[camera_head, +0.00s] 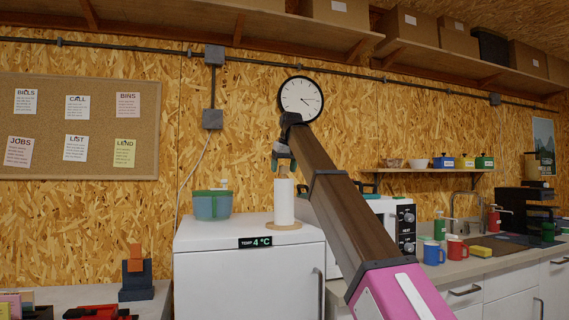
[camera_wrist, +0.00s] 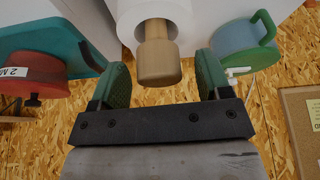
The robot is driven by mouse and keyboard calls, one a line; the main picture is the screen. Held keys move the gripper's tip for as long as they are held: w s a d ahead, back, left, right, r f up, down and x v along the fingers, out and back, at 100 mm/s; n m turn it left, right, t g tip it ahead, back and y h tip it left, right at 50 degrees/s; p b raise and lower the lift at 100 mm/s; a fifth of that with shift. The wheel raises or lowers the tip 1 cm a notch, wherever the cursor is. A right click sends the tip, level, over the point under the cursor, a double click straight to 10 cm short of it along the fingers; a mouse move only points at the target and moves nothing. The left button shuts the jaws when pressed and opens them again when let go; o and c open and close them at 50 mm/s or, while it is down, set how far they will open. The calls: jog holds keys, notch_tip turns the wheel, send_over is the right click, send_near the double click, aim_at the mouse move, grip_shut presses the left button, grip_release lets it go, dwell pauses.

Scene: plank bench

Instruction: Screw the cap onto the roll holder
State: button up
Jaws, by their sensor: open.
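The roll holder stands on the white fridge, its wooden base (camera_head: 284,226) flat on the top and a white paper roll (camera_head: 284,203) upright on it. The roll also shows at the top of the wrist view (camera_wrist: 180,10). A light wooden cap (camera_wrist: 159,64) sits at the top end of the narrower wooden post (camera_wrist: 153,30), which sticks out of the roll. I cannot tell how tightly it is seated. My gripper (camera_head: 284,158) is open just above the holder. In the wrist view its green fingers (camera_wrist: 160,80) are on either side of the cap, with gaps.
A teal pot with a green lid (camera_head: 212,204) stands left of the holder on the fridge (camera_head: 245,280). A white microwave (camera_head: 390,212) is to the right, partly behind my arm. In the wrist view, a teal object with a red part (camera_wrist: 35,70) is at left.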

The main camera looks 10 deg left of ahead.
jog(key=c, duration=1.1)
jog(key=shift+m+t+h, duration=0.3)
jog(key=shift+m+h, duration=0.2)
jog(key=shift+m, duration=0.9)
jog(key=shift+m+h, duration=0.6)
jog(key=shift+m, duration=0.8)
jog(key=shift+m+h, duration=0.3)
jog(key=shift+m, duration=1.2)
jog(key=shift+h, duration=0.3)
jog(key=shift+f+m+h, duration=0.1)
jog(key=shift+m+h, duration=0.4)
jog(key=shift+m, duration=0.9)
